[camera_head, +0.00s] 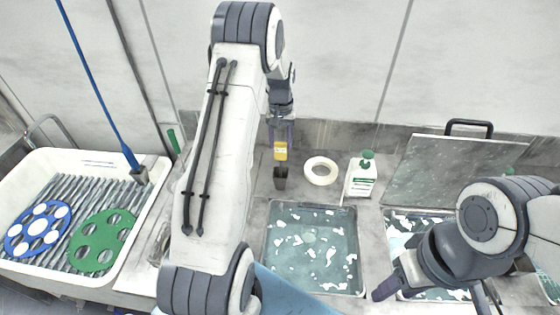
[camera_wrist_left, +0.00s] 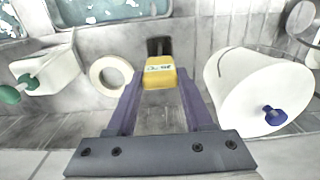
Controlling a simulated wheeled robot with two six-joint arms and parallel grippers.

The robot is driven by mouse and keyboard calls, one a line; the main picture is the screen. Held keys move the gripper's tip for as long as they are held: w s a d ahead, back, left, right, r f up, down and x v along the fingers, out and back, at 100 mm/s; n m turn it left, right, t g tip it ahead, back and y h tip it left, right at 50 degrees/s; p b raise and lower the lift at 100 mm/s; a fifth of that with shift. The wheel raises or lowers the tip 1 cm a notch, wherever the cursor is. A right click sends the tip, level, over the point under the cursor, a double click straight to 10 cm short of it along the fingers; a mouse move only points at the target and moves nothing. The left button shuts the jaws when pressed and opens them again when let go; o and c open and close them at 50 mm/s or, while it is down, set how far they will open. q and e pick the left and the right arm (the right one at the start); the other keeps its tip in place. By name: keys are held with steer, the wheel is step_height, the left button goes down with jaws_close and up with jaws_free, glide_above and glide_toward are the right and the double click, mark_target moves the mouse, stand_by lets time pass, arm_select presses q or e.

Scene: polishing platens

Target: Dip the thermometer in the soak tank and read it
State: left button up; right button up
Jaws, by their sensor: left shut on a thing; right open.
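My left gripper (camera_head: 281,140) is shut on the yellow thermometer (camera_head: 280,151), which also shows between the fingers in the left wrist view (camera_wrist_left: 159,73). A dark holder (camera_head: 280,180) stands right by the thermometer; it also shows in the wrist view (camera_wrist_left: 159,46). No probe shows, and I cannot tell whether it sits in the holder. A tank with liquid and white foam patches (camera_head: 267,250) is in front of the holder. A second foamy tank (camera_head: 388,225) is to its right; I cannot tell which is the soak tank. My right gripper (camera_head: 384,289) is open, near the second tank's left edge.
A white ring (camera_head: 308,165) and a green-topped bottle (camera_head: 361,180) stand behind the first tank. A grey lid (camera_head: 440,172) leans behind the second tank. A white tub (camera_head: 105,160) with blue and green discs is at left. A white roll (camera_wrist_left: 240,85) is beside my left gripper.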

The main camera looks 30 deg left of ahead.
arm_select(q)
steer(key=shift+r+p, duration=2.5)
steer(key=shift+r, duration=1)
steer(key=shift+a, duration=0.1)
